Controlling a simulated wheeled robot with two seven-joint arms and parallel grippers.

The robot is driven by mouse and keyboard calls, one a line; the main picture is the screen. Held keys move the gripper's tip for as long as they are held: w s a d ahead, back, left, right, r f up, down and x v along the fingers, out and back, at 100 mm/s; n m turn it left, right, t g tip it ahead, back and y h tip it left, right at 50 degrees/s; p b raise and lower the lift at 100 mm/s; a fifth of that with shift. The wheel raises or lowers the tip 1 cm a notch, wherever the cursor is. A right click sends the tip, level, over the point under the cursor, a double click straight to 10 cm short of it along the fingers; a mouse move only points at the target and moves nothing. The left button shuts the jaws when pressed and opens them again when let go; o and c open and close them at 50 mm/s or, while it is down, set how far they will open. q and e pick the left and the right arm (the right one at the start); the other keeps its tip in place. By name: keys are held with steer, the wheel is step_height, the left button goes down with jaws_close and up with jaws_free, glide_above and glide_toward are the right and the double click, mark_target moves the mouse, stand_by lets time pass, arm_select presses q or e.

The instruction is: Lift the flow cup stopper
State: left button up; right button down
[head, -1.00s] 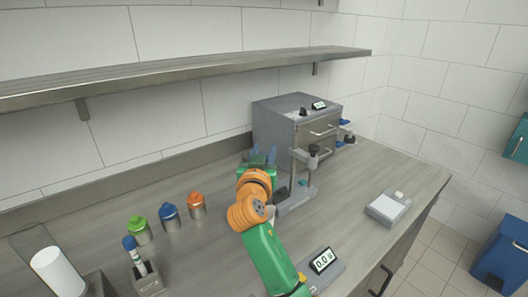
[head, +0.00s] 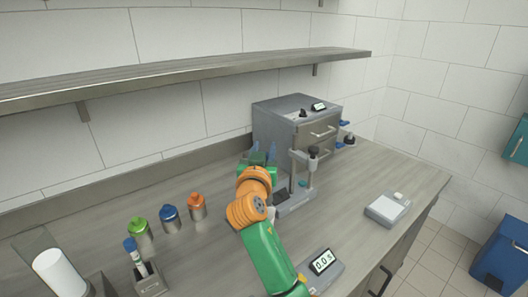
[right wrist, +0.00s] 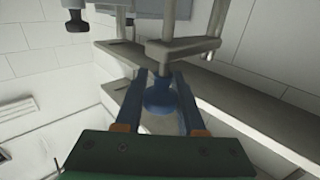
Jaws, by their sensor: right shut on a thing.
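The stopper (right wrist: 160,97) is a blue, flared knob below a grey metal tube in the right wrist view. My right gripper (right wrist: 162,84) has its two blue fingers on either side of it and is shut on it. In the head view the right gripper (head: 258,158) is at the left of the grey stand (head: 295,198), in front of the grey cabinet. The stopper cannot be made out there, hidden by the gripper and arm. The flow cup is not clearly visible. My left gripper is not in view.
The grey cabinet (head: 275,125) stands close behind. Green (head: 141,230), blue (head: 170,218) and orange-topped (head: 197,206) containers stand at left. A timer (head: 321,264) is in front, a scale (head: 388,209) at right. The counter between stand and scale is clear.

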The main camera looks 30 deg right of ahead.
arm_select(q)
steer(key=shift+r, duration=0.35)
arm_select(e)
steer(key=shift+r, duration=0.75)
steer(key=c, duration=0.5)
jaws_free()
steer(key=shift+f, duration=0.1)
arm_select(q)
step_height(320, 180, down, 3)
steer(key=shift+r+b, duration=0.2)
steer(key=shift+b, duration=1.05)
arm_select(e)
steer(key=v, duration=0.7)
